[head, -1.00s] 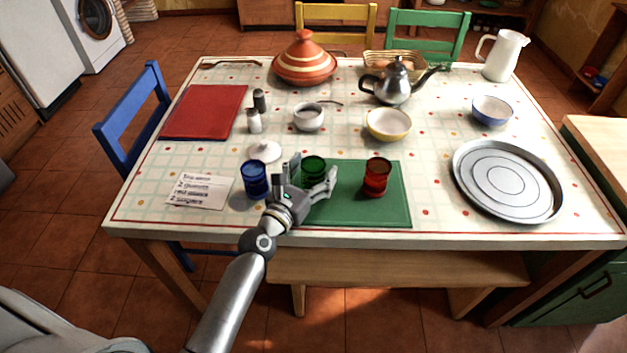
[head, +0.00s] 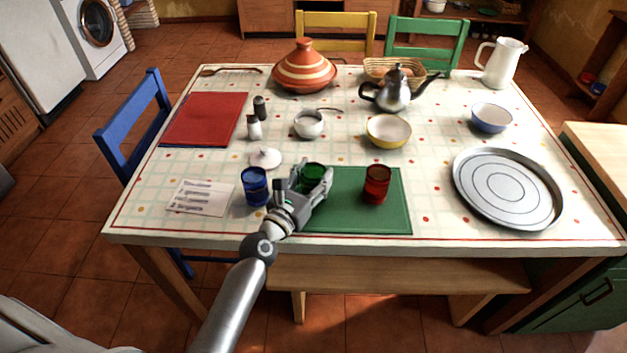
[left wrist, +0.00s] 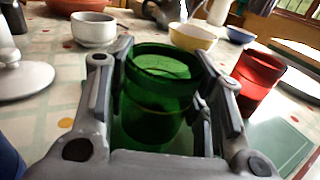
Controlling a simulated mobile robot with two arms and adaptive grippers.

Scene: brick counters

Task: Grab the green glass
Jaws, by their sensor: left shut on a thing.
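The green glass (head: 313,174) stands upright at the left part of the green mat (head: 352,218). My left gripper (head: 311,182) is shut around it, with a finger on each side. In the left wrist view the green glass (left wrist: 162,95) sits between the fingers of my left gripper (left wrist: 165,105). The gripper hides part of the glass in the head view. The blue glass (head: 255,187) stands just left of the gripper, and the red glass (head: 377,185) stands to its right on the mat. My right gripper is not in view.
A white lid (head: 265,158) and a handwritten note (head: 200,197) lie to the left. Behind are a white sugar bowl (head: 309,124), a yellow bowl (head: 388,132) and a teapot (head: 393,92). A round metal tray (head: 507,189) lies at the right.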

